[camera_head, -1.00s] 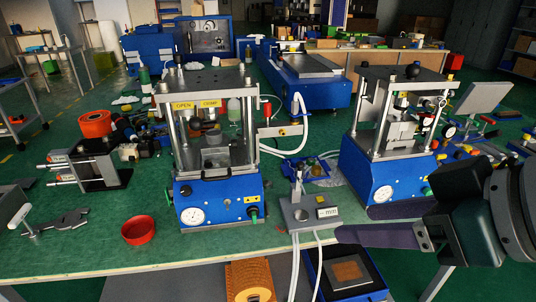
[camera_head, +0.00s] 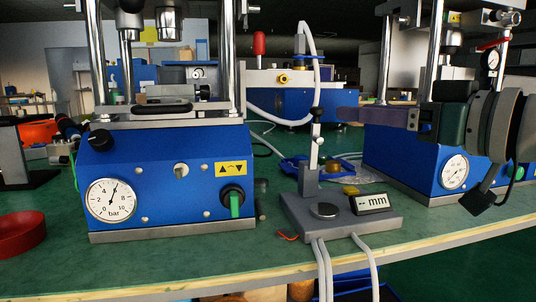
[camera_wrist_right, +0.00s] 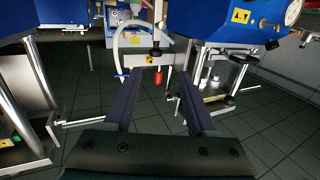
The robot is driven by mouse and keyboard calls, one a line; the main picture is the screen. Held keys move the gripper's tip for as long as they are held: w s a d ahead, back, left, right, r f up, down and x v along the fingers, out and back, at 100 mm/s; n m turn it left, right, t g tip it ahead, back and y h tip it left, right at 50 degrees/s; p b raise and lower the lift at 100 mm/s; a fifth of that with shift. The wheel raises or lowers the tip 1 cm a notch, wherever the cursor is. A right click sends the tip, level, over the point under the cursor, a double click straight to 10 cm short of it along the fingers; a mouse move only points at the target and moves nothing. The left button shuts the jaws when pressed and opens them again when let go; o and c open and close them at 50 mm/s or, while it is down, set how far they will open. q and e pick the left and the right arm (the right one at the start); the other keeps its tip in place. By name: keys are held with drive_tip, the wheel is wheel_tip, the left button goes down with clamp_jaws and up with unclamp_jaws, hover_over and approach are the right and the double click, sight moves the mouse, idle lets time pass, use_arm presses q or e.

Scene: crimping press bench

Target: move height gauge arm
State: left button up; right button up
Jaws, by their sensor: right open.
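The height gauge (camera_head: 296,212) stands at the bench's front edge, with a grey base, round metal pad, "mm" display and upright post. The knob also shows near the top of the wrist view (camera_wrist_right: 163,30), which looks upside down. My right gripper (camera_head: 340,114) comes in from the right at about the knob's height. It is open and empty, fingers pointing left, tips just right of the knob in the head view. In the wrist view its two fingers (camera_wrist_right: 168,82) are apart. My left gripper is not visible.
A blue press (camera_head: 160,180) with a bar dial stands left of the gauge. Another blue press (camera_head: 400,165) stands right, behind my right gripper. A red dish (camera_head: 20,233) lies at the left. A blue tray (camera_head: 292,170) sits behind the gauge. Hoses hang over the front edge.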

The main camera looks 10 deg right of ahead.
sight(322, 110)
drive_tip(key=x, duration=0.3)
drive_tip(key=b+x, duration=0.1)
drive_tip(key=x, duration=0.6)
drive_tip(key=shift+w+d+f+b, duration=0.1)
drive_tip(key=shift+w+d+b, duration=0.2)
drive_tip(key=shift+b, duration=0.05)
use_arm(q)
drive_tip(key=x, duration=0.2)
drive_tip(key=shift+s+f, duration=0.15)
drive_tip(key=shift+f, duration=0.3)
use_arm(e)
clamp_jaws()
idle(0.4)
